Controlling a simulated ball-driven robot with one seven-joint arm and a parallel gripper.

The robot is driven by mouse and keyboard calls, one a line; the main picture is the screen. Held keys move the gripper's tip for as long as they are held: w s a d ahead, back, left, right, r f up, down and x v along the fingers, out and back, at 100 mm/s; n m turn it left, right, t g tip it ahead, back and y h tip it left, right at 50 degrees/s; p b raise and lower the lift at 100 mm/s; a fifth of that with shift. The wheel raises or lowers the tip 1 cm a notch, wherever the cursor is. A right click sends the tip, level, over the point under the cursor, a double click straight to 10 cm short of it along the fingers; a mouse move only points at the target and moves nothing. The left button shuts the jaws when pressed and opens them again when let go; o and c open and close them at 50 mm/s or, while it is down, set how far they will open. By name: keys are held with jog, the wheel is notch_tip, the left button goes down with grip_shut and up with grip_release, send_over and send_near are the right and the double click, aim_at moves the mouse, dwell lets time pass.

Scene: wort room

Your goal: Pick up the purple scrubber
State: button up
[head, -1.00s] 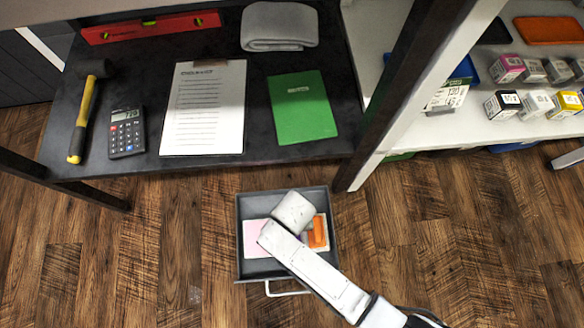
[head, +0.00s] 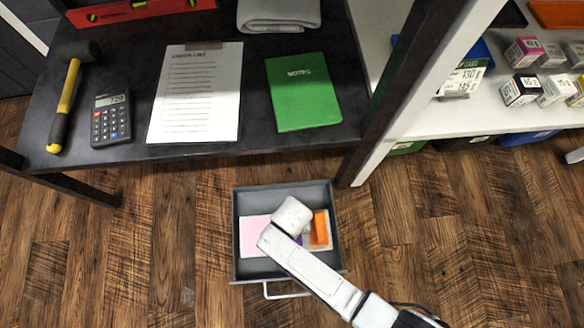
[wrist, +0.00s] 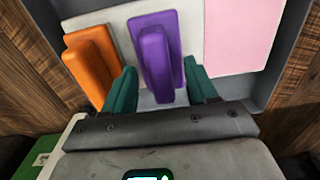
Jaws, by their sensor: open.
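The purple scrubber (wrist: 157,62) has a flat pad with a raised handle and lies in the grey drawer (head: 241,267). In the wrist view it sits between the two green fingertips of my gripper (wrist: 163,90), which is open. The fingers are on either side of the handle; I cannot tell whether they touch it. In the head view my wrist covers most of the scrubber, and only a sliver of purple (head: 298,239) shows.
An orange scrubber (wrist: 90,67) lies left of the purple one in the wrist view, close to a finger. A pink sheet (wrist: 236,35) lies to the right. The drawer walls surround them. A dark table (head: 140,165) with a green notebook (head: 302,92) stands beyond.

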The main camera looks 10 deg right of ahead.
jog(key=shift+f+b, duration=0.3)
jog(key=shift+f, duration=0.65)
jog(key=shift+c, duration=0.2)
jog(key=shift+r, duration=0.1)
grip_shut()
